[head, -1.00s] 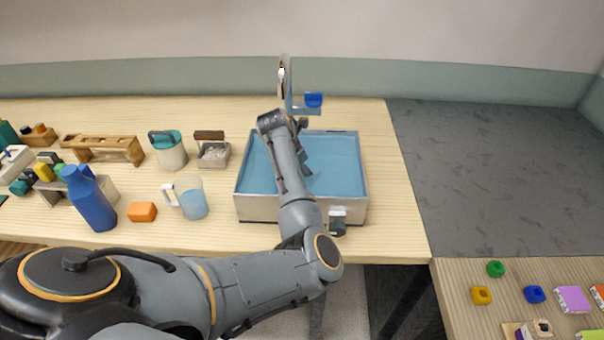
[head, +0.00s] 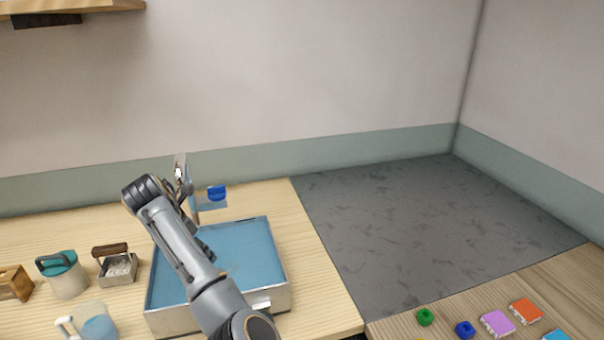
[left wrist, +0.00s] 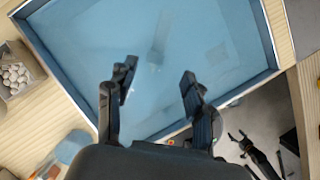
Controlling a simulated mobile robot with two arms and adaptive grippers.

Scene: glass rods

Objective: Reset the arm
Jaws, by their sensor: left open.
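My left arm comes up from the bottom edge in the head view and reaches over a metal-walled basin (head: 272,300) with a blue inside. The right arm is not in the head view.
A tap with a blue part (head: 216,193) stands behind the basin. Left of it are a small box of pale pieces (head: 118,268), a teal-lidded canister (head: 64,275) and a clear jug (head: 98,325). Coloured blocks (head: 497,323) lie at lower right. The grey surface (head: 400,220) is bare.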

